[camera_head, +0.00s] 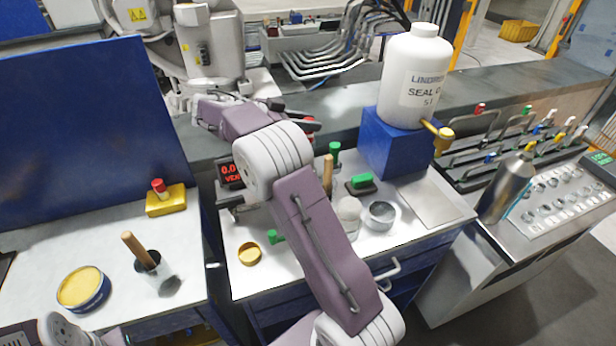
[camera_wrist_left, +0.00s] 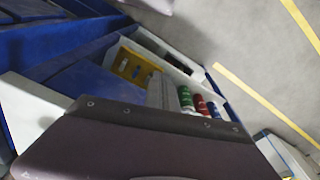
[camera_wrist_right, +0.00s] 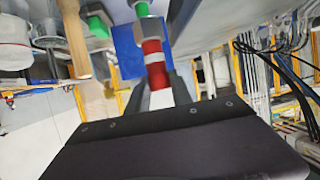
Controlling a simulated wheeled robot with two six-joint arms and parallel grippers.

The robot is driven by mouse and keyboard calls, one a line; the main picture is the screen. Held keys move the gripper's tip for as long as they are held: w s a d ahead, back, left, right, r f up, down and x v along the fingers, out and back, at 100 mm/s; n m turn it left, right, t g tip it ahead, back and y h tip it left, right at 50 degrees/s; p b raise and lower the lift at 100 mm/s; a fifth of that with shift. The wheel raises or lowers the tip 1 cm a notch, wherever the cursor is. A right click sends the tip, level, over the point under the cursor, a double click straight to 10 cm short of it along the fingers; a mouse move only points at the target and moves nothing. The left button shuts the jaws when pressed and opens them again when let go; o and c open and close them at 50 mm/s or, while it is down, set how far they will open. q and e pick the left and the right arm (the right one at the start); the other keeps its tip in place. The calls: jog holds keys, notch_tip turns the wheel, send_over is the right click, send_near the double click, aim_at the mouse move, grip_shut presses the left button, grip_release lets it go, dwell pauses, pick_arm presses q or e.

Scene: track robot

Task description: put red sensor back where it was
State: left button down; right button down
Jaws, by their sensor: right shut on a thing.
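A red sensor (camera_wrist_right: 153,62) with a white band and a metal nut end is held between the grey fingers of my right gripper (camera_wrist_right: 158,92) in the right wrist view. In the head view my right arm folds back above the middle bench, and only a bit of red shows beside its wrist. The fingertips are mostly hidden there. My left gripper (camera_wrist_left: 162,92) seems shut and empty in the left wrist view, above an open drawer. Another red-topped piece (camera_head: 158,186) stands in a yellow block (camera_head: 166,203) on the left bench.
Green sensors (camera_head: 335,149), a wooden handle (camera_head: 327,175) and a metal cup (camera_head: 382,215) crowd the middle bench. A white bottle (camera_head: 415,75) stands on a blue block (camera_head: 390,145). A rack (camera_head: 500,150) and a spray can (camera_head: 508,185) are right.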

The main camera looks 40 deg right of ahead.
notch_tip(320, 180, down, 6)
jog(key=shift+f, duration=0.1)
notch_tip(320, 180, down, 3)
jog(key=shift+s+f+b, duration=0.1)
jog(key=shift+b, duration=0.3)
jog(key=shift+f, duration=0.15)
jog(key=shift+f+b, duration=0.2)
jog(key=shift+b, duration=0.1)
jog(key=c, duration=1.1)
grip_release()
jog(key=shift+c, duration=0.2)
jog(key=shift+r, duration=0.1)
jog(key=shift+a+r+p, duration=0.1)
jog(key=shift+r+p, duration=0.2)
jog(key=shift+p, duration=0.15)
jog(key=v, duration=1.1)
jog(key=shift+a, duration=0.4)
